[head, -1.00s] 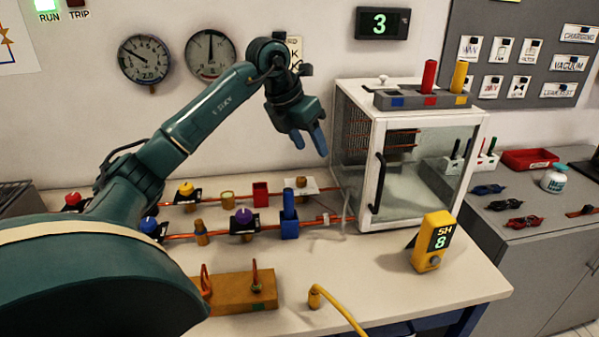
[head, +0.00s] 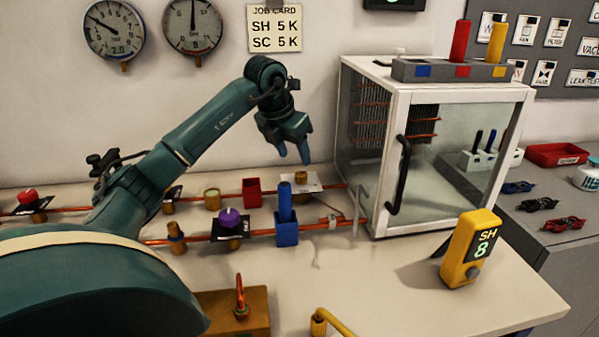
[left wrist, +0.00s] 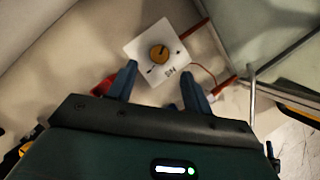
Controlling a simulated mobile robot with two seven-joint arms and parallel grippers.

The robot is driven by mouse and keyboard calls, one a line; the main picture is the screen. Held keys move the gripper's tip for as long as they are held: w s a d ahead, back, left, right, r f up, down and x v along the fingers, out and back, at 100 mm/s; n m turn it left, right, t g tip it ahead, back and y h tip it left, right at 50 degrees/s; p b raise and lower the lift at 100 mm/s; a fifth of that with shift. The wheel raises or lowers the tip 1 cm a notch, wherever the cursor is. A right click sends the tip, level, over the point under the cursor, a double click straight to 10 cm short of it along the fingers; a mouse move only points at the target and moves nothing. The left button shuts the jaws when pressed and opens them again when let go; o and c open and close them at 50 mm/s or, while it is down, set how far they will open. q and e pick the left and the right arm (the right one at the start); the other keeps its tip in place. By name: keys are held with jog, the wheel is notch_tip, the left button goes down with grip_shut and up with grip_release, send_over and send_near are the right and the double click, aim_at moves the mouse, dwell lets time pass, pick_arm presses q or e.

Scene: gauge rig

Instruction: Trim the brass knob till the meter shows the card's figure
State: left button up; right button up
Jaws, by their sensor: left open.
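The brass knob (head: 300,177) sits on a small white plate (head: 312,186) on the rear copper pipe. In the left wrist view the knob (left wrist: 159,54) shows a dark pointer mark, and its plate carries lettering. My left gripper (head: 293,157) is open just above the knob, fingers pointing down. In the left wrist view its fingertips (left wrist: 158,72) lie on either side of the knob's near edge, not visibly touching it. The yellow meter (head: 459,250) stands on the bench and reads SH 8. The job card (head: 274,28) on the wall reads SH 5 K, SC 5 K. My right gripper is out of view.
A white glass-fronted cabinet (head: 398,88) stands right of the knob. A blue holder (head: 286,233) with a tall blue piece, a purple knob (head: 229,217) and a red box (head: 252,192) are nearby. The bench before the cabinet is mostly clear.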

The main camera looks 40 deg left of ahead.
aim_at(301, 173)
pick_arm(q)
jog(key=x, duration=0.6)
jog(key=shift+w+f, duration=0.15)
jog(key=shift+f, duration=0.1)
jog(key=c, duration=1)
jog(key=shift+o, duration=0.2)
